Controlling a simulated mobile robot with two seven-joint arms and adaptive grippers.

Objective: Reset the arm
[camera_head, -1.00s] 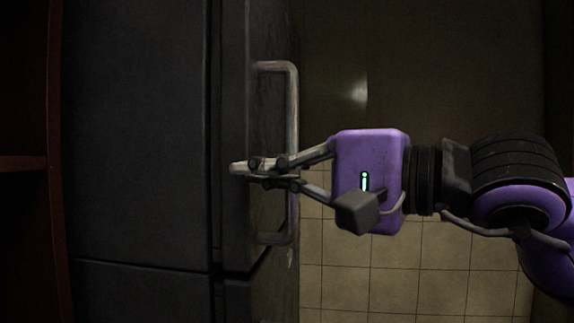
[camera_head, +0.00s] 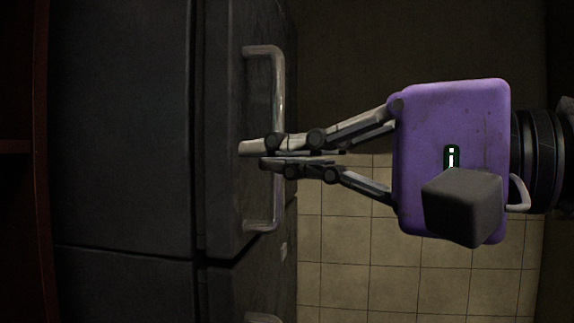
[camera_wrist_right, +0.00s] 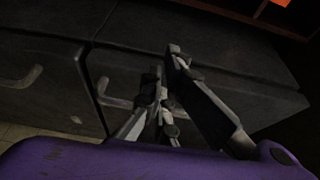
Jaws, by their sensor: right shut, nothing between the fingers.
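My right gripper (camera_head: 262,155), with a purple body, comes in from the right in the head view. Its fingers are together with nothing between them, and they point left. The fingertips overlap the metal bar handle (camera_head: 278,88) of a dark cabinet door (camera_head: 130,130) in the picture; I cannot tell whether they touch it. In the right wrist view the fingers (camera_wrist_right: 165,62) show in front of dark cabinet fronts. My left gripper is not in view.
A reddish-brown frame (camera_head: 42,220) stands at the far left. A tiled surface (camera_head: 400,240) shows behind my right gripper. A second handle (camera_head: 262,318) is partly visible at the bottom. The wrist view shows another handle (camera_wrist_right: 22,78) and an orange patch (camera_wrist_right: 282,2).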

